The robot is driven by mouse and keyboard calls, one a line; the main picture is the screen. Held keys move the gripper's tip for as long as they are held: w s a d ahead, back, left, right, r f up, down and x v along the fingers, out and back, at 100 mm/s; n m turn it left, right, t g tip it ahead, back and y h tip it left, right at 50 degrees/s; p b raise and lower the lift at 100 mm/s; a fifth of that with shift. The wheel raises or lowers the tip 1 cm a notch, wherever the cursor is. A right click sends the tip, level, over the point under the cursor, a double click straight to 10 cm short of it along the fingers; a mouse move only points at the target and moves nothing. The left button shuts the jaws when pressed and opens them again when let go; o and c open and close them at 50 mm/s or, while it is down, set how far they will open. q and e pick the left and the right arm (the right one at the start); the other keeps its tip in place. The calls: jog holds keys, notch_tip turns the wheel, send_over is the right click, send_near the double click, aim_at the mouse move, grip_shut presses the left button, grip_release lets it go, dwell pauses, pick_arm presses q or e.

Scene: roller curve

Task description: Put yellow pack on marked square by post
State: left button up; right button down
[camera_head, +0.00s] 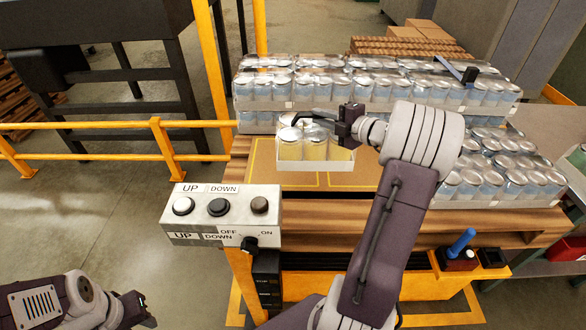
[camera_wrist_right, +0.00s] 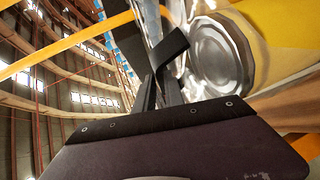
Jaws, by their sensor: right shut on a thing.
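The yellow pack (camera_head: 316,151) is a small pale tray of silver-topped cans with yellow sides. My right gripper (camera_head: 318,119) reaches in from the right and is shut on it. In the right wrist view the dark fingers (camera_wrist_right: 165,75) are against a silver can top (camera_wrist_right: 215,55). The pack is over the brown sheet on the pallet; I cannot tell whether it touches. A yellow-lined marked square (camera_head: 265,178) shows left of and below the pack, partly hidden by it. My left gripper (camera_head: 146,312) is at lower left, away from the pack; its jaws are unclear.
Blue-sided can packs (camera_head: 480,92) fill the pallet's back and right. A control box (camera_head: 222,214) on a yellow post (camera_head: 246,288) stands at the front left corner. A yellow rail (camera_head: 90,124) runs at left.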

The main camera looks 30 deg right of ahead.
jog(key=shift+w, duration=0.2)
jog(key=w+a+f, duration=0.1)
jog(key=w+f, duration=0.1)
jog(key=w, duration=0.1)
jog(key=w+a+f+b, duration=0.1)
jog(key=w+a+f, duration=0.1)
jog(key=w, duration=0.2)
jog(key=w+a+f+b, duration=0.1)
jog(key=w+a+f, duration=0.1)
jog(key=w+f, duration=0.1)
jog(key=shift+w+a, duration=0.15)
jog(key=shift+w, duration=0.05)
jog(key=shift+f+b, duration=0.55)
jog(key=shift+f, duration=1.45)
jog(key=shift+s, duration=0.1)
jog(key=c, duration=1.4)
grip_release()
jog(key=shift+f, duration=0.15)
jog(key=shift+s, duration=0.1)
